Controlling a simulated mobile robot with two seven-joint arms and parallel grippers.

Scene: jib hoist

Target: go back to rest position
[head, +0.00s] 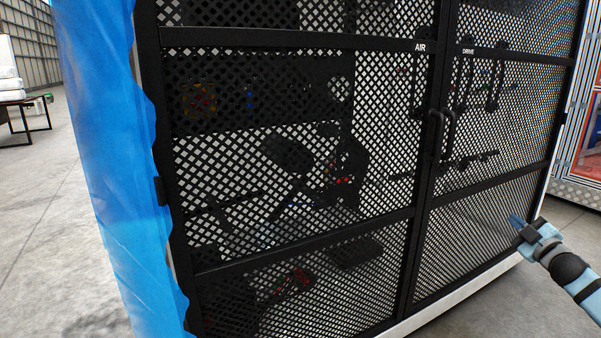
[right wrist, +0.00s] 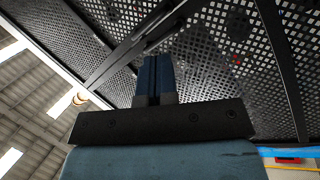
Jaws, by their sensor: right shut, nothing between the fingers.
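My right gripper (head: 516,221) is at the right edge of the head view, in front of the lower part of the right mesh door. Its arm comes in from the lower right. In the right wrist view the two fingers (right wrist: 155,75) are together with nothing between them, pointing toward the black mesh. My left gripper is not in the head view.
A cabinet with black mesh doors (head: 300,38) fills the middle; both doors look shut, with handles (head: 436,135) where they meet. A blue sheet (head: 105,120) covers its left side. Grey floor (head: 45,225) is open at left. A table (head: 25,115) stands far left.

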